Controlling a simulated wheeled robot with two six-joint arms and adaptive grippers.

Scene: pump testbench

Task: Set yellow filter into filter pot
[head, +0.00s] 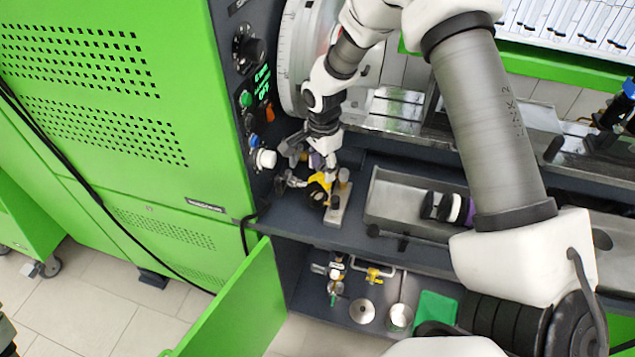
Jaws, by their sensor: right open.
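My right gripper (322,168) is at the end of the arm that reaches down from the top. It is open and hangs just over a small assembly on the dark bench shelf. A yellow part (319,181) sits right below the fingers, among black and metal parts. I cannot tell whether it is the yellow filter or whether the fingers touch it. A grey base block (338,206) stands under its right side. No filter pot can be made out for certain, because the gripper covers part of this spot. My left gripper is not in view.
A metal tray (385,199) to the right holds black, white and purple rolls (448,208). The open lower compartment holds metal dishes (362,311), yellow-handled fittings (374,275) and a green block (435,310). A green cabinet with control knobs (249,50) stands left; a green door (240,310) hangs open.

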